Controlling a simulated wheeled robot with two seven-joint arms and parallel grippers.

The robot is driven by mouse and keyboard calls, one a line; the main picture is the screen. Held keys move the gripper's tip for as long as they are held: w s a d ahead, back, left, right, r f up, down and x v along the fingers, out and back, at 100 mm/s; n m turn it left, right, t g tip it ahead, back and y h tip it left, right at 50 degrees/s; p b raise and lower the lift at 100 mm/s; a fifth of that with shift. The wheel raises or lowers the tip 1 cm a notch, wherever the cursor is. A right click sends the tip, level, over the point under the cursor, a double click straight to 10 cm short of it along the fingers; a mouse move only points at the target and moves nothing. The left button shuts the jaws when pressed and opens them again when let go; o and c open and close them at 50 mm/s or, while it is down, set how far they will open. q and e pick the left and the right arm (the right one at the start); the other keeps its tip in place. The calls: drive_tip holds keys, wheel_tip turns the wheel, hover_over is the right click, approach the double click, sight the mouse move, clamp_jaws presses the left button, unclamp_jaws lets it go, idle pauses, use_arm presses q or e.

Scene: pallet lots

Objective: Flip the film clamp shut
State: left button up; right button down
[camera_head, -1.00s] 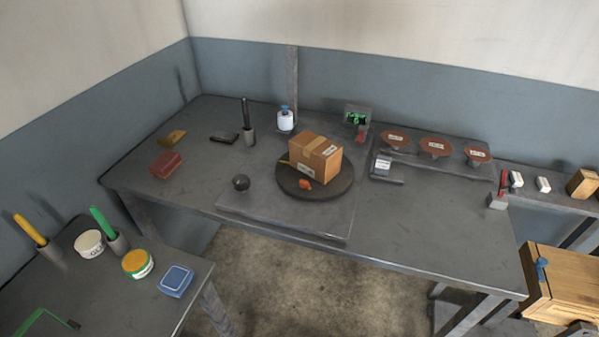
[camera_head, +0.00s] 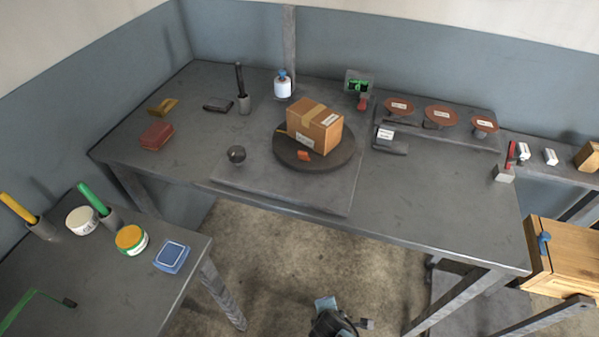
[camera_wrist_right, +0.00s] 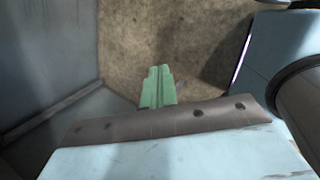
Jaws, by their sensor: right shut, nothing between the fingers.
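A small orange piece (camera_head: 303,155), which looks like the film clamp, lies on the dark round turntable (camera_head: 333,160) at the front foot of a cardboard box (camera_head: 315,125). It is too small to tell how its lever stands. In the right wrist view, my right gripper (camera_wrist_right: 157,88) shows green fingers close together, shut and empty, above bare floor. Part of my arm, dark and pale blue, shows at the bottom edge of the head view, below the table's front edge and well apart from the turntable. My left gripper is not in view.
A dark knob (camera_head: 236,154) stands left of the turntable on the raised plate (camera_head: 285,188). A white bottle (camera_head: 283,86) and a green-lit display (camera_head: 358,84) stand behind. Red-brown discs (camera_head: 441,115) stand on a rack at right. The table's right front is clear.

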sight(303, 157)
drive_tip(key=w+a+r+n+t, duration=0.2)
drive_tip(key=w+a+r+n, duration=0.1)
drive_tip(key=r, duration=0.5)
drive_tip(key=w+a+r+n+t+h, duration=0.1)
drive_tip(key=w+a+r+n, duration=0.3)
drive_tip(key=r, duration=0.5)
drive_tip(key=w+a+r+n+t+h, duration=0.1)
drive_tip(key=w+a+r+n+t, duration=0.2)
drive_tip(key=r, duration=0.6)
drive_tip(key=shift+w+a+r+t+b, duration=0.1)
drive_tip(key=shift+w+a+t+b, duration=0.15)
drive_tip(key=shift+w, duration=0.45)
drive_tip(key=shift+w+a+r+t+b, duration=0.15)
drive_tip(key=shift+w+a+t, duration=0.15)
drive_tip(key=shift+w, duration=0.35)
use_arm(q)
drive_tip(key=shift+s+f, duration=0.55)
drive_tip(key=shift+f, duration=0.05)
use_arm(e)
wheel_tip(303, 157, up, 7)
drive_tip(key=a+n+t+h, duration=0.1)
drive_tip(key=n, duration=0.1)
drive_tip(key=shift+t, duration=0.35)
drive_tip(key=shift+a, duration=0.1)
